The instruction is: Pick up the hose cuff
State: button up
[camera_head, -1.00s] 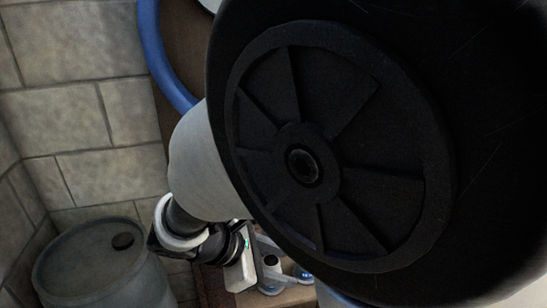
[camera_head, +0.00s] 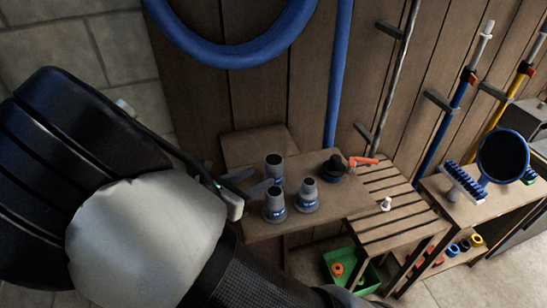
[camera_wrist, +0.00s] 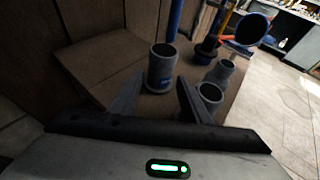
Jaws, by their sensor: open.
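Three grey hose cuffs with blue bands stand upright on a small wooden table. In the head view they are the back cuff (camera_head: 273,167), the front cuff (camera_head: 275,206) and the right cuff (camera_head: 307,195). My gripper (camera_head: 250,181) is open and empty, just left of the back cuff. In the wrist view my gripper (camera_wrist: 161,84) has its fingers spread, with the back cuff (camera_wrist: 162,67) ahead between them. The front cuff (camera_wrist: 210,95) is partly hidden by the right finger. The right cuff (camera_wrist: 223,71) stands beyond it.
The wooden table (camera_head: 345,200) also holds a dark round fitting with a red handle (camera_head: 363,161). A slatted bench (camera_head: 400,205) with a small white item (camera_head: 385,204) adjoins it. A green crate (camera_head: 350,268) sits below. A blue hose (camera_head: 235,52) hangs on the plank wall behind.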

aim_at(268, 173)
jog(key=x, duration=0.6)
jog(key=shift+w+d+f, duration=0.1)
jog(key=shift+d, duration=0.1)
jog(key=c, duration=0.7)
